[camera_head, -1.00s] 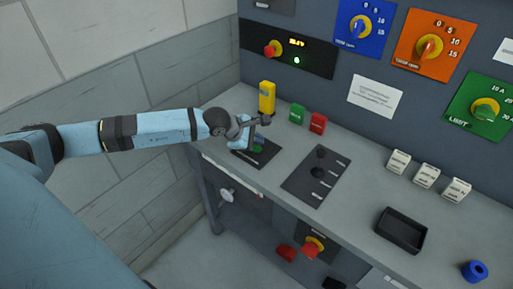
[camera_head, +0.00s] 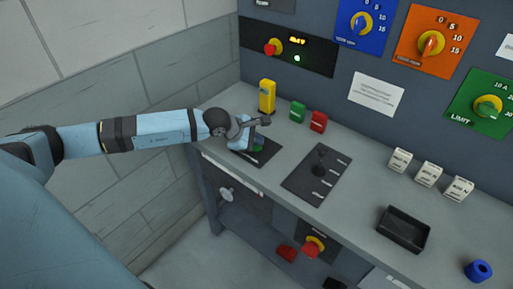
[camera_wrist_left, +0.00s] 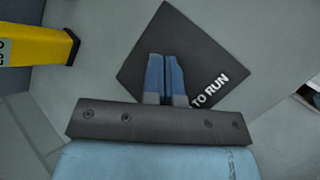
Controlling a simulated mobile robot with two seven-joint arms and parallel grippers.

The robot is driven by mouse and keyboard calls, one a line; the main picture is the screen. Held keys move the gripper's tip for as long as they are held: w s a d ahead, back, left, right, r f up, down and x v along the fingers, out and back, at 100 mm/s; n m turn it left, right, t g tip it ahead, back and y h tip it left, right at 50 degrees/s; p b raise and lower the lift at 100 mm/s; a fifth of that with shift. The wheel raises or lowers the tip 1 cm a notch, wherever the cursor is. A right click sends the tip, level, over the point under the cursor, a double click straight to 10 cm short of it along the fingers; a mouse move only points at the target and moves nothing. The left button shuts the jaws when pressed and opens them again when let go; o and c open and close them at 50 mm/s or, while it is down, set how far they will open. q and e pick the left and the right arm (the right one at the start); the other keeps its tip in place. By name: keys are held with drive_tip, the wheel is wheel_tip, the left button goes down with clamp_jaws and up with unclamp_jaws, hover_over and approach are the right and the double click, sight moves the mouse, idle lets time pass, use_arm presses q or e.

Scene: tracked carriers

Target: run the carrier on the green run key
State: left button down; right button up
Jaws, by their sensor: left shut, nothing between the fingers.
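The green run key (camera_head: 258,148) shows as a small green patch on a black plate (camera_head: 266,156) near the left end of the bench. My left gripper (camera_head: 254,142) is at this plate, over the key, and partly covers it in the head view. In the left wrist view the blue fingers of my left gripper (camera_wrist_left: 166,75) are shut together with nothing between them. They point at the black plate (camera_wrist_left: 180,40), which reads "TO RUN". The key is hidden behind the fingers there. I cannot tell whether the fingertips touch it. My right gripper is not in view.
A yellow block (camera_head: 267,96) stands behind the plate, with green (camera_head: 298,112) and red (camera_head: 318,121) blocks beside it. A slotted lever panel (camera_head: 309,184) lies to the right. Further right are white labelled blocks (camera_head: 428,174), a black tray (camera_head: 399,245) and a blue ring (camera_head: 478,270).

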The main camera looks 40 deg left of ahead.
use_arm(q)
drive_tip(key=shift+f, duration=0.25)
idle(0.4)
drive_tip(key=shift+f+b, duration=0.3)
drive_tip(key=shift+b, duration=0.25)
idle(0.3)
idle(0.9)
idle(0.8)
idle(1.0)
